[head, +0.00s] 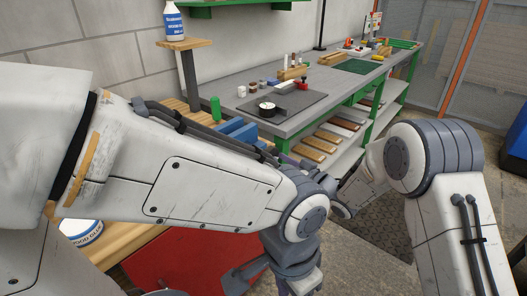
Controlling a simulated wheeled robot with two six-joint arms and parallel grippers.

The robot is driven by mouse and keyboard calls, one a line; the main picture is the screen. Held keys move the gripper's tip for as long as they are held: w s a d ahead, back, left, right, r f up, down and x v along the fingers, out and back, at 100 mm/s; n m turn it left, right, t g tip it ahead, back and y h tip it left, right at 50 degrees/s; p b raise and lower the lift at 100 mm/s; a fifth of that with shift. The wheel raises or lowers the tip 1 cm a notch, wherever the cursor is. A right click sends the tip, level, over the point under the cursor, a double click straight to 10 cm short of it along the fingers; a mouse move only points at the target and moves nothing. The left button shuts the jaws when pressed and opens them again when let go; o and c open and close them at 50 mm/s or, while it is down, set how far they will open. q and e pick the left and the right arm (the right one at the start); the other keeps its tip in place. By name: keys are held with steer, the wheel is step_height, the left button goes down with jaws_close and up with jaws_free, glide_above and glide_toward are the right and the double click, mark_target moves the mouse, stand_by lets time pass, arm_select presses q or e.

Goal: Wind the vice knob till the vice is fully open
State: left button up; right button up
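A blue block-like body, which looks like the vice (238,130), sits at the near end of the workbench. My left arm crosses in front and hides its lower part. I cannot make out the knob or how far the jaws stand apart. My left arm comes in from the left and bends down at its grey joint near the lower middle; I cannot make out its fingers. My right arm comes in from the right and reaches toward the middle, where its end passes behind my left arm. I cannot see whether either gripper is open or shut.
The grey workbench (335,82) with green legs runs to the back right. A dark mat (290,103) on it bears a round gauge-like item (267,109). A green cylinder (215,108) stands left of the vice. A red cabinet (170,262) and a white tub (80,232) are at lower left.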

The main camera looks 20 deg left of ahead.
mark_target(264, 151)
steer(key=x, duration=0.5)
steer(key=shift+w+a, duration=0.15)
steer(key=shift+a, duration=0.15)
steer(key=c, duration=1.3)
